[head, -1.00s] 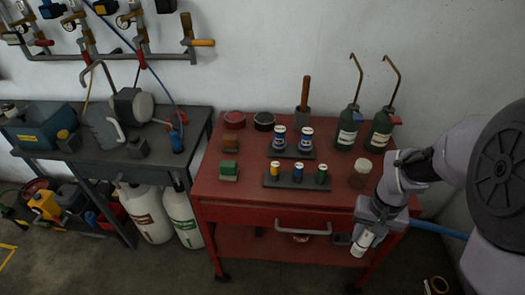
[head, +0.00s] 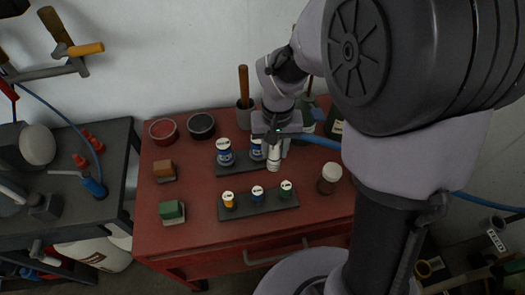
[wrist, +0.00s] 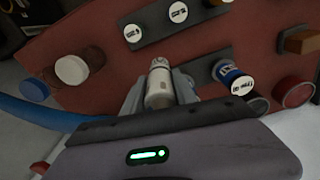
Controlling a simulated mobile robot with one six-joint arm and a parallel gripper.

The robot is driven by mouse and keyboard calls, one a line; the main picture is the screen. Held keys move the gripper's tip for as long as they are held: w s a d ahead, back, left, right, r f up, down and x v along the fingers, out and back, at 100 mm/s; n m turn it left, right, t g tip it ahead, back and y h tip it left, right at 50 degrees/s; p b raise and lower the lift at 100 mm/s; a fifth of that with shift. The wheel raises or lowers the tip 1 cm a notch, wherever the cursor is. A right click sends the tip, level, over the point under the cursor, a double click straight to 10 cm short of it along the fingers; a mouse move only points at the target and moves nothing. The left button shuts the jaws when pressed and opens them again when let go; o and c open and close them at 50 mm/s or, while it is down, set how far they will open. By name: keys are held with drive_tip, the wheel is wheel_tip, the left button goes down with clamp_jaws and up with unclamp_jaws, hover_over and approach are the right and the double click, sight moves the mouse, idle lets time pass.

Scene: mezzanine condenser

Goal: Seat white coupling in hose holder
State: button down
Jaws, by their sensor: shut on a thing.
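My gripper (head: 274,146) is shut on the white coupling (head: 273,161), a pale cylinder with a grey band. In the wrist view the coupling (wrist: 159,88) sits between the two fingers (wrist: 160,76). In the head view it hangs over the red trolley top, behind the front rack's right end and beside the rear rack's right end. A blue hose (head: 318,142) runs right from beside my gripper; I cannot tell whether it joins the coupling. I cannot make out which thing is the hose holder.
The red trolley (head: 195,240) bears a front rack (head: 243,209) with yellow, blue and green capped bottles. A rear rack (head: 231,168) holds two blue bottles, one partly hidden by my gripper. A white-lidded jar (head: 329,178) stands close right. A grey bench (head: 118,190) is at left.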

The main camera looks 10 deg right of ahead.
drive_tip(key=f+b, duration=0.1)
drive_tip(key=f, duration=0.2)
drive_tip(key=f+b, duration=0.1)
drive_tip(key=f, duration=0.3)
drive_tip(key=shift+s+b, duration=0.2)
drive_tip(key=shift+b, duration=0.1)
drive_tip(key=c, duration=1)
unclamp_jaws()
drive_tip(key=shift+o, duration=0.2)
drive_tip(key=r+p, duration=0.5)
drive_tip(key=r, duration=0.7)
drive_tip(key=shift+s, duration=0.2)
wheel_tip(320, 180, up, 5)
drive_tip(key=t, duration=0.1)
hover_over(274, 165)
drive_tip(key=s, duration=0.1)
drive_tip(key=s+r+m+t+y, duration=0.1)
drive_tip(key=s+r+t, duration=0.1)
drive_tip(key=s, duration=0.5)
drive_tip(key=s+a+r+m+t+y, duration=0.1)
drive_tip(key=s+r+t, duration=0.1)
drive_tip(key=s+r, duration=0.3)
drive_tip(key=shift+s+a+r+m, duration=0.25)
drive_tip(key=shift+s+a+m, duration=0.05)
drive_tip(key=shift+s, duration=0.65)
